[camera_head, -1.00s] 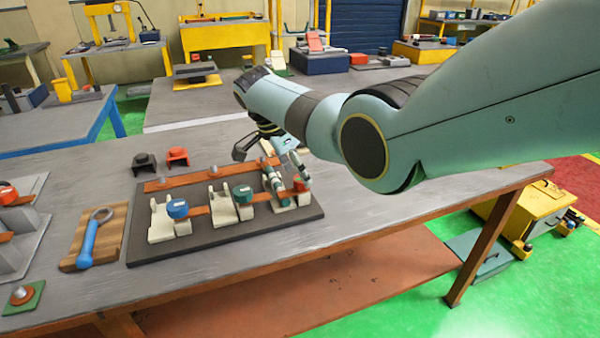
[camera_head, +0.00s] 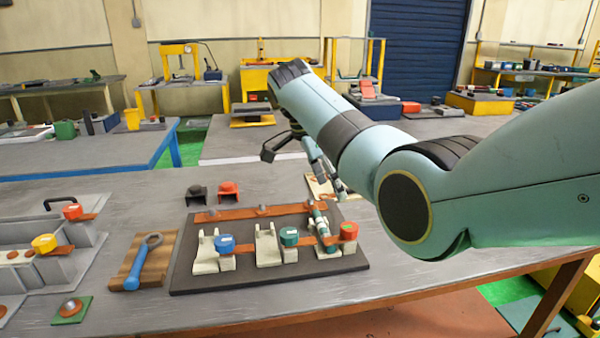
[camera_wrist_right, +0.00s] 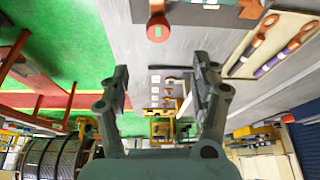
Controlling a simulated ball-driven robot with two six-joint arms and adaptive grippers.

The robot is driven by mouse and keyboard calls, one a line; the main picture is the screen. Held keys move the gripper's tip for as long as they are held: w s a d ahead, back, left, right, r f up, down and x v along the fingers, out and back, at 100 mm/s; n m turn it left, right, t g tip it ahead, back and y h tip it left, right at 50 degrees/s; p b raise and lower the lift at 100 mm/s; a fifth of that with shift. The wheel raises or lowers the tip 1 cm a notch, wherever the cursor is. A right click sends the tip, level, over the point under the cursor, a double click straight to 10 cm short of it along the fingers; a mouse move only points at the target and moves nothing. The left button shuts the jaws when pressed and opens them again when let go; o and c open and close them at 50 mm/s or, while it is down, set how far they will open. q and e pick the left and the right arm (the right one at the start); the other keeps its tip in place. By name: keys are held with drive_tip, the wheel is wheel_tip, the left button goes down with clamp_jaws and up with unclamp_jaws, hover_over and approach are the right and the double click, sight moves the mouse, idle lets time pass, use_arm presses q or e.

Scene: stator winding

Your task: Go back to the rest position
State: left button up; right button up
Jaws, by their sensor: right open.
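My right gripper (camera_head: 306,146) shows in the head view above the back right part of the dark fixture board, partly hidden by my own arm. In the right wrist view my right gripper (camera_wrist_right: 160,88) has its two fingers spread wide with nothing between them. The fixture board (camera_head: 190,280) carries pale clamp blocks, a long copper bar (camera_head: 236,214), and teal, blue and red round caps. The red cap (camera_head: 349,231) sits at the right end; a red cap also shows in the right wrist view (camera_wrist_right: 158,30). My left gripper is not in view.
A blue-handled ring wrench (camera_head: 140,264) lies on a wooden board left of the fixture. A grey fixture with red and yellow caps (camera_head: 44,243) stands at far left. Black and red small blocks (camera_head: 228,189) sit behind.

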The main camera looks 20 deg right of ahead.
drive_tip(key=s+f+n+t+y, duration=0.1)
drive_tip(key=s+f+n+t, duration=0.1)
drive_tip(key=s+f+n, duration=1.05)
drive_tip(key=s+a+r+n+t+y, duration=0.1)
drive_tip(key=s+a+r+n, duration=0.2)
drive_tip(key=s, duration=0.9)
drive_tip(key=s+a+r+n+t+y, duration=0.1)
drive_tip(key=s+r+n+y, duration=0.3)
drive_tip(key=s, duration=0.7)
wheel_tip(320, 180, down, 36)
drive_tip(key=s+d+g+h+b, duration=0.1)
drive_tip(key=s+d+h+b, duration=0.15)
drive_tip(key=b, duration=0.55)
drive_tip(key=s+d+f+g+b, duration=0.1)
drive_tip(key=s+f+b, duration=0.4)
drive_tip(key=s+f, duration=1.3)
wheel_tip(320, 180, down, 3)
drive_tip(key=shift+s+d+f+n+b, duration=0.1)
drive_tip(key=shift+s+d+n+b, duration=0.15)
drive_tip(key=shift+n+b, duration=0.15)
